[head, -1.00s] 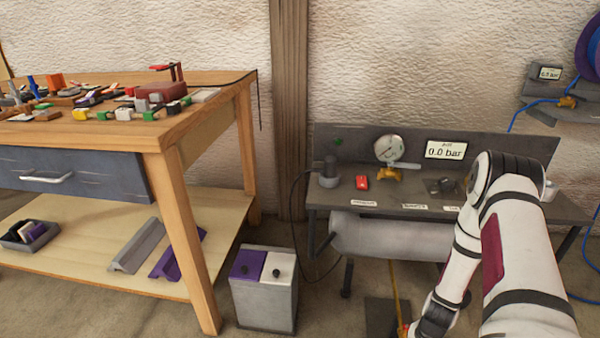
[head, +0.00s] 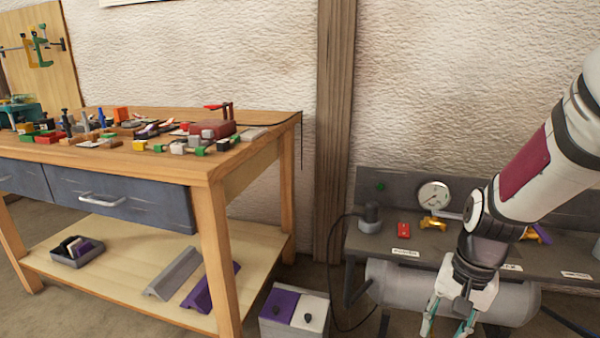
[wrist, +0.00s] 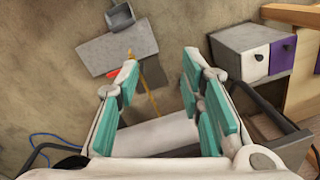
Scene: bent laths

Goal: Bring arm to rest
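My gripper (head: 448,326) hangs in front of the compressor bench at the lower right of the head view, pointing down. In the wrist view its two teal-padded fingers (wrist: 160,95) stand wide apart with nothing between them. My white arm with a dark red panel comes in from the right edge of the head view and hides part of the bench. The grey tank (head: 385,285) under the bench lies behind the gripper; it also shows in the wrist view (wrist: 160,138), below and between the fingers.
The wooden workbench (head: 255,165) at left is crowded with clamps and blocks. A bin with purple and white lids (head: 292,312) stands on the floor between benches. On the compressor bench are a gauge (head: 433,196) and a red switch (head: 404,230). A grey plate (wrist: 118,47) lies on the floor.

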